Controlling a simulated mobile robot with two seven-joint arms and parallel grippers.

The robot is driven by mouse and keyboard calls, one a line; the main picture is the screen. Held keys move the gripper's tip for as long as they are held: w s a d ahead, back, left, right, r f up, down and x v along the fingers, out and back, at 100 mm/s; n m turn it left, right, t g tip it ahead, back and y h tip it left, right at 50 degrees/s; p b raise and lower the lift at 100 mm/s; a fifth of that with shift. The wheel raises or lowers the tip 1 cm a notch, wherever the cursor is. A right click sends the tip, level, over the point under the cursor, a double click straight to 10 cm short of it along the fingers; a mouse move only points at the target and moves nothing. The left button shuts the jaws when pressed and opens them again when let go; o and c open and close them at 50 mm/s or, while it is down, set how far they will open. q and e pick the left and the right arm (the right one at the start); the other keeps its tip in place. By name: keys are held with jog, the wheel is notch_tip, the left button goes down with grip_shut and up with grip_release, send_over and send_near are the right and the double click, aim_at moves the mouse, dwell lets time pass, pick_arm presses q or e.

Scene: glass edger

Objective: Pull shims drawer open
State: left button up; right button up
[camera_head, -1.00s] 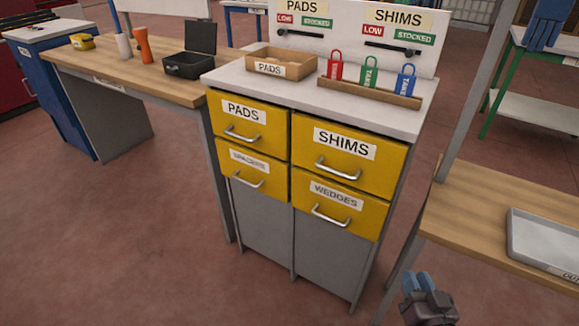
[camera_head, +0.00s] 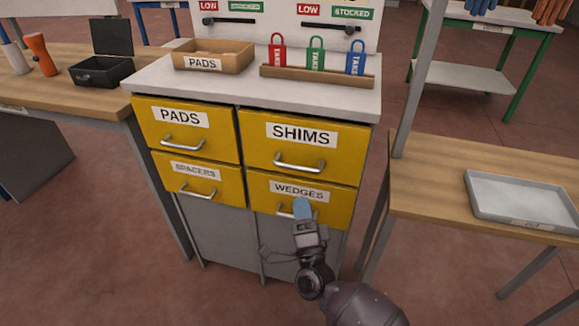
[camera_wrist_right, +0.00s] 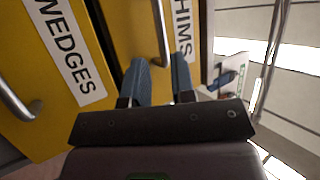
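The shims drawer (camera_head: 262,150) is the upper right yellow drawer of the cabinet, and it looks closed. Its silver bar handle (camera_head: 300,165) runs across the front below the SHIMS label. My right gripper (camera_head: 302,207) is in front of the wedges drawer (camera_head: 262,193), below the shims handle, and hides part of the wedges handle. In the right wrist view my gripper's two blue fingers (camera_wrist_right: 160,80) are apart, with the shims handle (camera_wrist_right: 160,30) ahead, lined up with the gap. Nothing is held. My left gripper is not in view.
The pads drawer (camera_head: 220,140) and spacers drawer (camera_head: 220,184) are on the left. The cabinet top (camera_head: 150,78) holds a pads box (camera_head: 213,62) and several colored tags. A table with a grey tray (camera_head: 520,203) stands to the right. Floor is clear between.

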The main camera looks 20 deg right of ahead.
aim_at(295, 167)
jog(key=x, duration=1)
grip_shut()
